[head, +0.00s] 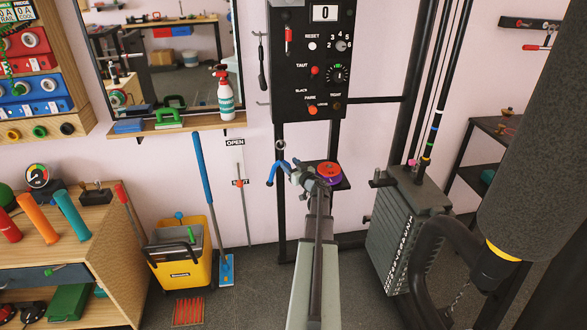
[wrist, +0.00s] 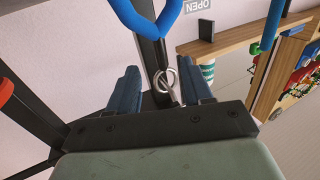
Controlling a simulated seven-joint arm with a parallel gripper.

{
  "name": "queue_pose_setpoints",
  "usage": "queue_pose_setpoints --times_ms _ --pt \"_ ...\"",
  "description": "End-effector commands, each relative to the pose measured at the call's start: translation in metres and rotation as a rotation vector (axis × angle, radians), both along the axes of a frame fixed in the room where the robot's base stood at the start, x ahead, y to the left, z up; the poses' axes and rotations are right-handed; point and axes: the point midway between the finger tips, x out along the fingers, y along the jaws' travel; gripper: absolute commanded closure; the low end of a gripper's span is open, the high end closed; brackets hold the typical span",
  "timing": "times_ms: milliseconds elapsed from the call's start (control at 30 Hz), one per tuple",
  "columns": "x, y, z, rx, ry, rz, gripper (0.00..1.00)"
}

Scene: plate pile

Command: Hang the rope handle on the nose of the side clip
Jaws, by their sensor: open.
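The blue rope handle (head: 274,173) hangs as an upside-down V below a metal ring (head: 280,145) by the black frame. In the wrist view the rope handle (wrist: 148,22) shows at the top and the ring (wrist: 163,88) lies between the fingers in the picture. My gripper (head: 298,170) is just right of the rope handle in the head view. In the wrist view my gripper (wrist: 162,82) has its two dark blue fingers apart; I see nothing clamped. I cannot tell for sure which part is the side clip; a dark bracket (head: 381,179) juts left near the weight stack.
A red and purple disc (head: 329,170) sits on a small shelf right of my gripper. The grey weight stack (head: 408,245) and black control panel (head: 315,60) stand nearby. A yellow bucket (head: 182,265) is at left. A dark grey cylinder (head: 540,150) fills the right foreground.

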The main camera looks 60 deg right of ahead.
Motion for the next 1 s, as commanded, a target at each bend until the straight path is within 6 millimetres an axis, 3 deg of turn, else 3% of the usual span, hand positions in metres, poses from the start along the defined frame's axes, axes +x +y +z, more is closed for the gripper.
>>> queue_pose_setpoints --times_ms 1000 --pt "0.072 -0.029 0.000 0.000 0.000 0.000 0.50"
